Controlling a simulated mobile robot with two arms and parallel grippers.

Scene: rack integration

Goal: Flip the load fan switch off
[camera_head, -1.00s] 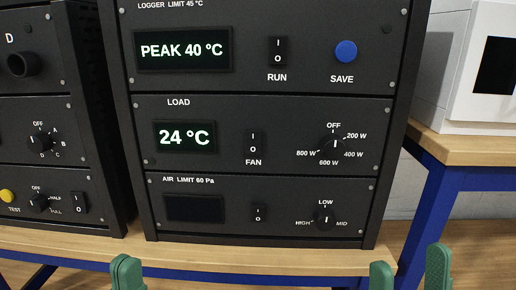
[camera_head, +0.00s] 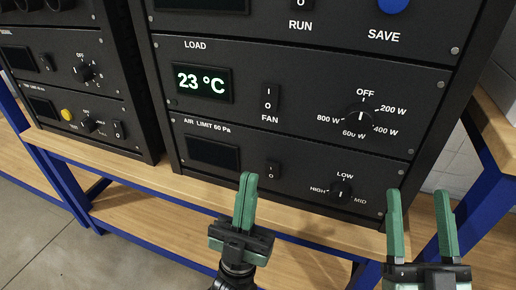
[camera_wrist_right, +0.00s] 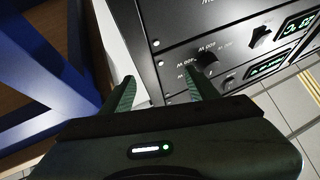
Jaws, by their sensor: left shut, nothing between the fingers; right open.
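The load fan switch (camera_head: 269,97) is a small dark rocker marked I over O, above the word FAN on the LOAD panel (camera_head: 330,80). Which side is pressed in is too small to tell. The LOAD display (camera_head: 203,83) reads 23 °C. My left gripper (camera_head: 246,180) is shut and empty, pointing up below the switch, in front of the rack's lower edge. My right gripper (camera_head: 418,195) is open and empty at the lower right, apart from the rack. Its spread fingers also show in the right wrist view (camera_wrist_right: 160,78).
The load power knob (camera_head: 360,115) is right of the switch. Below are the AIR panel's small switch (camera_head: 272,170) and knob (camera_head: 340,192). Another rack (camera_head: 75,65) stands left. The wooden shelf edge (camera_head: 175,185) and a blue post (camera_head: 490,210) lie nearby.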

